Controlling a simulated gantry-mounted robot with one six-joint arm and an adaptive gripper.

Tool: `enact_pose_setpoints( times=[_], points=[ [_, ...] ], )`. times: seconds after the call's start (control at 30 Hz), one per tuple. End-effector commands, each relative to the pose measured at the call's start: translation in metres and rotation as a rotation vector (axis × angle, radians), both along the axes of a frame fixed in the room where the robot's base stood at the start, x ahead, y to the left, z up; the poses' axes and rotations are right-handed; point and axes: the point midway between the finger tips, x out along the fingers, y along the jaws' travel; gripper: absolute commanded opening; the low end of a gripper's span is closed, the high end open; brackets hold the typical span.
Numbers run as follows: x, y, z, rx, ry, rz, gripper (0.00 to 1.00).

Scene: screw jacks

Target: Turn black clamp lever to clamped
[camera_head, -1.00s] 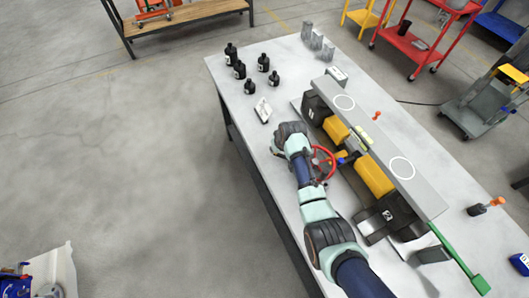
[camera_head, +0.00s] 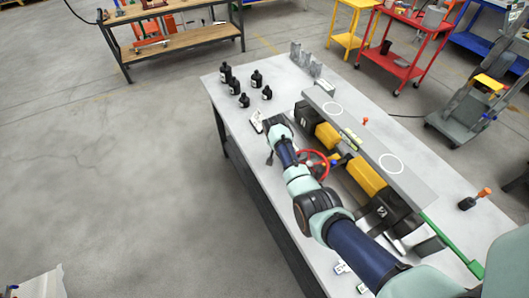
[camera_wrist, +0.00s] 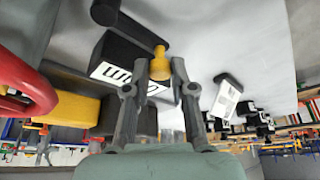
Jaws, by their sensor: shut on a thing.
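In the wrist view the black clamp lever (camera_wrist: 140,36) is a short black bar with a yellow knob (camera_wrist: 160,64) at its end. It lies against a black block with a white label (camera_wrist: 115,72). My gripper (camera_wrist: 161,68) is shut on the lever's knob end, with one finger on each side of it. In the head view my arm's end is at the left end of the jack assembly (camera_head: 395,165), and the lever and fingertips are hidden behind it. The lever's angle against any clamped mark cannot be told.
A red handwheel (camera_head: 312,165) is close beside my arm and at the wrist view's left edge (camera_wrist: 25,85). Yellow blocks (camera_head: 365,178) sit under the grey beam. Several black bottles (camera_head: 243,100) and a white label stand (camera_head: 256,120) are at the table's far left.

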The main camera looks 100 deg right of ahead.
Motion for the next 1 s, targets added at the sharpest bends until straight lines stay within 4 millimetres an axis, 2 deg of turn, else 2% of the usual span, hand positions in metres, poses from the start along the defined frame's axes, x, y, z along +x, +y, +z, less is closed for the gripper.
enact_pose_setpoints(
  times=[0.2,0.57,0.6,0.7,0.73,1.0],
  points=[
    [-0.0128,-0.0017,-0.0002,0.000,-0.001,-0.047,0.00],
    [-0.0139,-0.0017,-0.0002,0.001,-0.001,-0.051,0.00],
    [-0.0139,-0.0017,-0.0002,0.001,-0.001,-0.051,0.29],
    [-0.0138,-0.0016,-0.0003,0.001,-0.001,-0.051,0.46],
    [-0.0138,-0.0016,-0.0003,0.001,0.000,-0.050,0.49],
    [-0.0133,-0.0016,0.0002,0.001,0.000,-0.049,0.49]
  ],
)
